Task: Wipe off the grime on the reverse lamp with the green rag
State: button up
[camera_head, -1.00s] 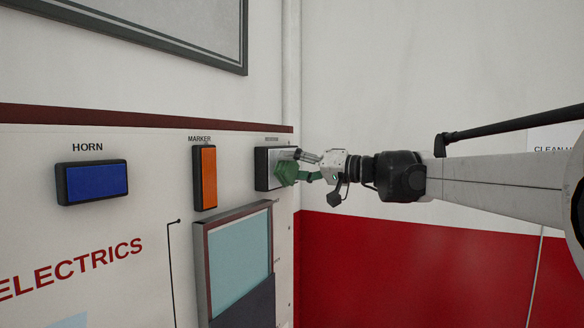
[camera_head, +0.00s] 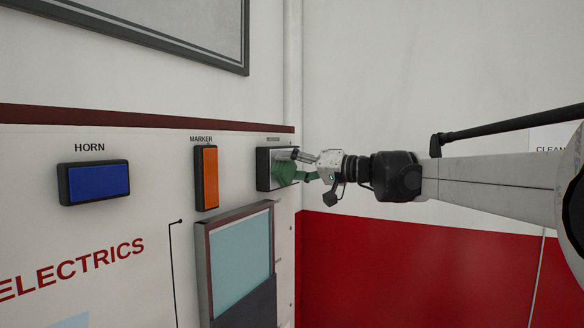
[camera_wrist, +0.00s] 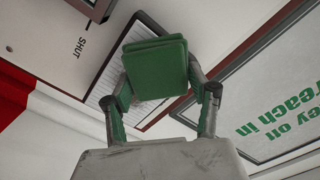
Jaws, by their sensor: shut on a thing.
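The reverse lamp (camera_head: 263,169) is a pale rectangle in a dark frame at the right end of the white panel. Its label above is too small to read surely. My gripper (camera_head: 300,165) is in front of it, reaching in from the right, and is shut on the green rag (camera_head: 284,173). The rag covers part of the lamp's face and seems to touch it. In the wrist view the folded rag (camera_wrist: 156,70) sits between both fingers, with a pale ribbed surface behind it. Any grime on the lamp cannot be made out.
To the left on the panel are an orange marker lamp (camera_head: 206,177) and a blue horn button (camera_head: 94,183). A framed teal window (camera_head: 240,262) juts out below. A white wall with a red lower band (camera_head: 400,265) stands to the right.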

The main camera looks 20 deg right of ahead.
jog(key=shift+w+a, duration=0.45)
jog(key=shift+a, duration=0.05)
dwell(0.3)
jog(key=w+d+p, duration=0.1)
jog(key=w+d, duration=0.7)
jog(key=w, duration=0.1)
jog(key=shift+p, duration=0.35)
dwell(1.0)
jog(key=shift+s, duration=0.1)
jog(key=shift+s+a+b, duration=0.35)
jog(key=shift+s+a, duration=1.7)
jog(key=shift+s, duration=0.15)
jog(key=shift+s+a+b, duration=0.35)
jog(key=shift+s+a, duration=1.65)
jog(key=shift+s, duration=0.2)
jog(key=shift+d, duration=0.1)
jog(key=shift+v, duration=2.9)
